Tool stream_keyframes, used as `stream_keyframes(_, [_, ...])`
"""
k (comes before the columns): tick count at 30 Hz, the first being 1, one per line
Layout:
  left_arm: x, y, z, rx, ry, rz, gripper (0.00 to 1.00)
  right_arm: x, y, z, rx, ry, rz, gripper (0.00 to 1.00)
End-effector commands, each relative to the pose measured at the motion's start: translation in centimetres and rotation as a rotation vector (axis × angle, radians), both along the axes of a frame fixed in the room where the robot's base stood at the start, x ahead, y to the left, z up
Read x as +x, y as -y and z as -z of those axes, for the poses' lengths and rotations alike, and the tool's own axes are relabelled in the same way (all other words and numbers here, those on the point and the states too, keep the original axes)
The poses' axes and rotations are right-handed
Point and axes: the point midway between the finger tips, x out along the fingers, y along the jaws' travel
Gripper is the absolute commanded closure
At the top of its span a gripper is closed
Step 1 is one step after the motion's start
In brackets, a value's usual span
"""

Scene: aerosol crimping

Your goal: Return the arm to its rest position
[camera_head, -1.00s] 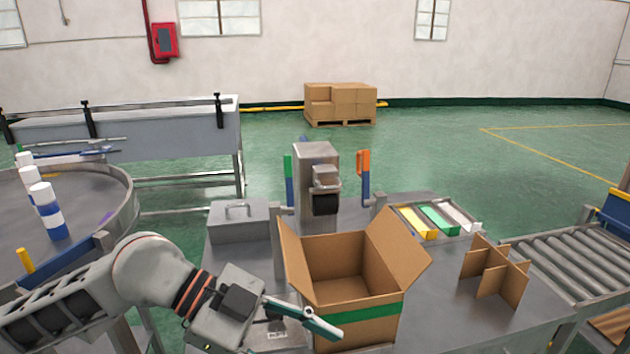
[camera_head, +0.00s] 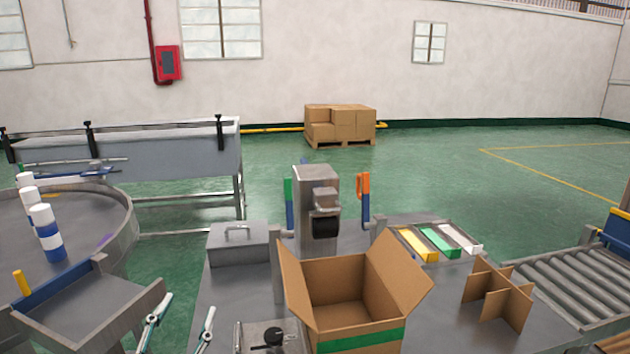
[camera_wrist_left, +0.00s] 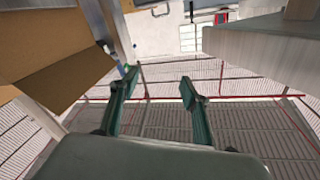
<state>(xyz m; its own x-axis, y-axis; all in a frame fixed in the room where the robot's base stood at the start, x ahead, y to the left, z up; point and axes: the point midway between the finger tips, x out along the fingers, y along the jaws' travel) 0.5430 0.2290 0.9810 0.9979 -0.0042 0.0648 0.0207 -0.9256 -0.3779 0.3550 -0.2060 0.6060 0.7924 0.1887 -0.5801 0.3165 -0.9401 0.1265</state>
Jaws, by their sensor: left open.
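My left gripper (camera_head: 181,318) is low in the head view, with only its two fingers showing at the bottom edge. They are spread apart with nothing between them. The gripper is at the left edge of the grey work table, left of the open cardboard box (camera_head: 350,280) and apart from it. In the left wrist view the gripper (camera_wrist_left: 158,84) also shows open and empty, with a floor of pale slats behind it. The rest of my left arm is hidden below the head view. My right gripper is not in view.
The table (camera_head: 222,290) carries a lidded metal box (camera_head: 238,254), a crimping machine (camera_head: 316,190), a tray of coloured blocks, a cardboard divider (camera_head: 497,298) and a small fixture (camera_head: 272,336). Left stand a tray (camera_head: 80,305) and a round table with white-and-blue cans (camera_head: 46,235). Rollers lie right.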

Motion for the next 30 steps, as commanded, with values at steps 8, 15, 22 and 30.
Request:
stream_keyframes(8, [-7.6, -8.3, 14.6, 0.244, -0.525, -0.213, 0.54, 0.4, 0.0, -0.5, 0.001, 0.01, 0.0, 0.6])
stream_keyframes(15, [-13.8, -11.3, 20.6, 0.385, -0.802, -0.232, 0.54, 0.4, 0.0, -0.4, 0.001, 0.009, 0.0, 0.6])
stream_keyframes(22, [-18.9, -13.0, 24.0, 0.479, -0.994, -0.211, 0.54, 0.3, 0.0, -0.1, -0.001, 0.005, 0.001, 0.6])
stream_keyframes(30, [-20.3, -11.7, 26.9, 0.466, -1.042, -0.142, 0.54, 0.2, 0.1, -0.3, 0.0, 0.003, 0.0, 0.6])
